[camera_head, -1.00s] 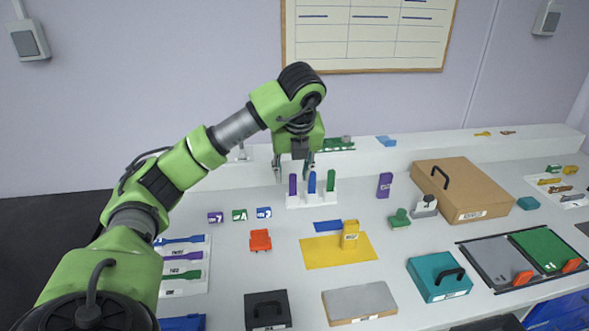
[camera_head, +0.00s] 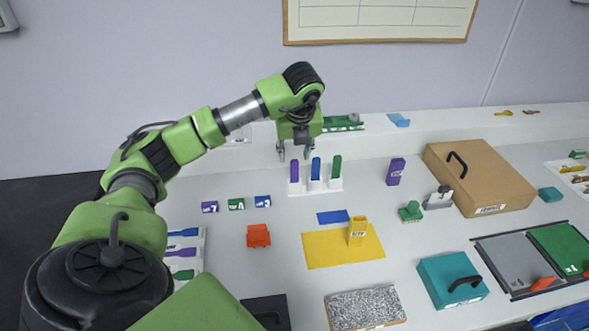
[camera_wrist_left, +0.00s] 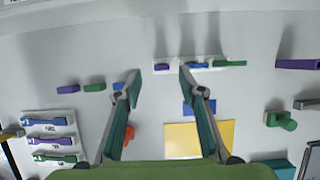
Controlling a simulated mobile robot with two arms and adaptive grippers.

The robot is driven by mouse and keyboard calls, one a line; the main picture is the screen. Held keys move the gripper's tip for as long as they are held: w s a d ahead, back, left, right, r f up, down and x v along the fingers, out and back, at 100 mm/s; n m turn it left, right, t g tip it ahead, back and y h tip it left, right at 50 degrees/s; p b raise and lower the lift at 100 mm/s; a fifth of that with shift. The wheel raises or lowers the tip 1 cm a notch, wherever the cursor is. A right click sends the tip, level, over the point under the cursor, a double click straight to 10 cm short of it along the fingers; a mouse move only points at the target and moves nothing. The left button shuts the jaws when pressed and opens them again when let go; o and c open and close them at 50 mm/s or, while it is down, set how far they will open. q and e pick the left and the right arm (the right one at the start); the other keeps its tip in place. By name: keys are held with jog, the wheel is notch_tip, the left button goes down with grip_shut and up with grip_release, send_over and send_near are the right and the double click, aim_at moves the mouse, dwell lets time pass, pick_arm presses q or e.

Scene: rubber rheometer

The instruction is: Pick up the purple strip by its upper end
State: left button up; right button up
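The purple strip (camera_head: 294,172) stands upright at the left of a white rack (camera_head: 316,187), with a blue strip (camera_head: 315,170) and a green strip (camera_head: 336,167) beside it. My left gripper (camera_head: 295,157) is open, pointing down, with its fingertips around the top of the purple strip in the head view. In the left wrist view the purple strip (camera_wrist_left: 161,66) shows between the two spread fingertips (camera_wrist_left: 160,80), slightly beyond them. I cannot tell whether the fingers touch it. My right gripper is not in view.
Small labelled blocks (camera_head: 236,204) lie left of the rack. An orange-red block (camera_head: 259,235) and a yellow sheet (camera_head: 318,252) lie in front. A small purple box (camera_head: 395,171) and a brown case (camera_head: 488,175) stand to the right. A raised ledge (camera_head: 380,140) runs behind.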

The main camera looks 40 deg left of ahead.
aim_at(295, 161)
pick_arm(q)
jog(key=p+x, duration=0.2)
jog(key=x, duration=0.2)
jog(key=shift+w+f, duration=0.1)
jog(key=shift+f, duration=0.3)
jog(key=shift+w+a+f, duration=0.1)
jog(key=shift+f, duration=0.1)
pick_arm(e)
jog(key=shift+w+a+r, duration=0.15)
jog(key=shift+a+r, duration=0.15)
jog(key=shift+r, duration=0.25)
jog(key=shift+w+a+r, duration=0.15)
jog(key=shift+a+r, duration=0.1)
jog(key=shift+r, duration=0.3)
pick_arm(q)
jog(key=c, duration=1)
jog(key=shift+c, duration=0.2)
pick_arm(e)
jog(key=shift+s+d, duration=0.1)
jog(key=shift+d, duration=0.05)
